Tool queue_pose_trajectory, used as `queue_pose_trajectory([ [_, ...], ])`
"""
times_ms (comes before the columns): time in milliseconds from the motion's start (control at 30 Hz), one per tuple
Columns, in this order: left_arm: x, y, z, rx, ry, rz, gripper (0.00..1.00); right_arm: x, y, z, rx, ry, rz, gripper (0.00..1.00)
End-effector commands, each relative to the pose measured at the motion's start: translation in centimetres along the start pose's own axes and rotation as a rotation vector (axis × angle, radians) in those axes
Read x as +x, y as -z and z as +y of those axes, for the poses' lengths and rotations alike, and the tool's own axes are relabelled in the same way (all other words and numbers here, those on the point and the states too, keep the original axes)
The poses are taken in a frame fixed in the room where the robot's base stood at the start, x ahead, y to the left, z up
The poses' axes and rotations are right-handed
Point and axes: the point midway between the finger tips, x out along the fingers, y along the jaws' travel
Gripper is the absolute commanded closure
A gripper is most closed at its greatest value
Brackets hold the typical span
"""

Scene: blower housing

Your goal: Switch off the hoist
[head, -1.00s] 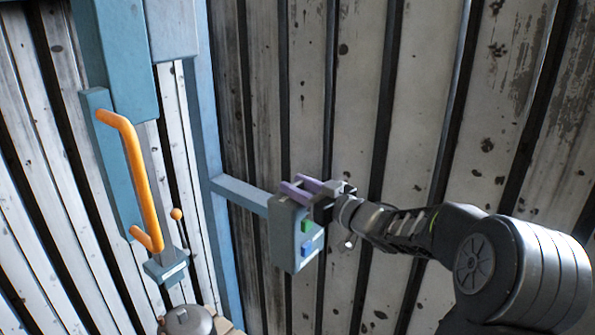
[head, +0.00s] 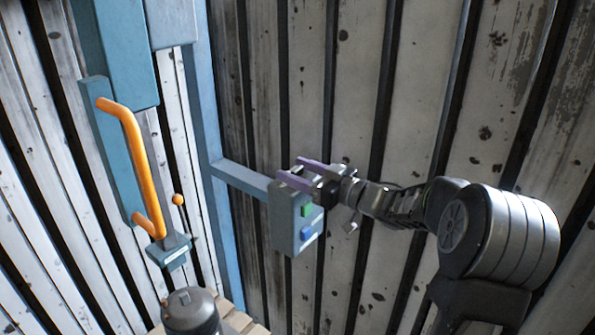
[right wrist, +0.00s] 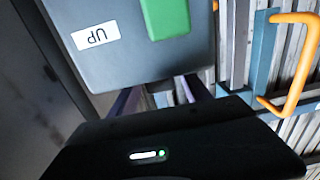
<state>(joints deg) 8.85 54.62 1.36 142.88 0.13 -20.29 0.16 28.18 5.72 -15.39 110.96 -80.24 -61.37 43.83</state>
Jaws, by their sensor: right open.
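The grey control box (head: 283,222) sits at the end of a blue arm by the wall. Its face has a green button (head: 306,210) above a blue button (head: 306,232). My right gripper (head: 289,169) is open, its purple fingers at the top of the box, above the green button; I cannot tell whether they touch it. In the right wrist view the box (right wrist: 130,65) shows close up, with an upside-down "UP" label (right wrist: 96,36) beside the green button (right wrist: 166,18). There the box hides the finger ends. My left gripper is not in view.
An orange handle (head: 143,165) on a blue mount stands left of the box; it also shows in the right wrist view (right wrist: 303,70). A blue post (head: 206,120) carries the arm (head: 240,179). A dark round-topped object (head: 190,312) is at the bottom. Corrugated walls close the back.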

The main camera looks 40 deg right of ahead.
Motion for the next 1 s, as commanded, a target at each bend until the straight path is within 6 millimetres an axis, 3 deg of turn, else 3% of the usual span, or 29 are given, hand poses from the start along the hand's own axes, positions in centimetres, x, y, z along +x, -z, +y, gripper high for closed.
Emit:
queue_pose_trajectory([
  [167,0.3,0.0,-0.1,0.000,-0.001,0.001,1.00,-1.0,-0.1,0.1,-0.002,-0.002,-0.001,0.44],
  [600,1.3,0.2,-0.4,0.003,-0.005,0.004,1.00,-7.3,-0.1,0.1,-0.001,-0.002,0.001,0.44],
  [1000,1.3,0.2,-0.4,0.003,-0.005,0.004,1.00,-7.8,0.0,0.0,0.000,0.000,0.000,0.44],
])
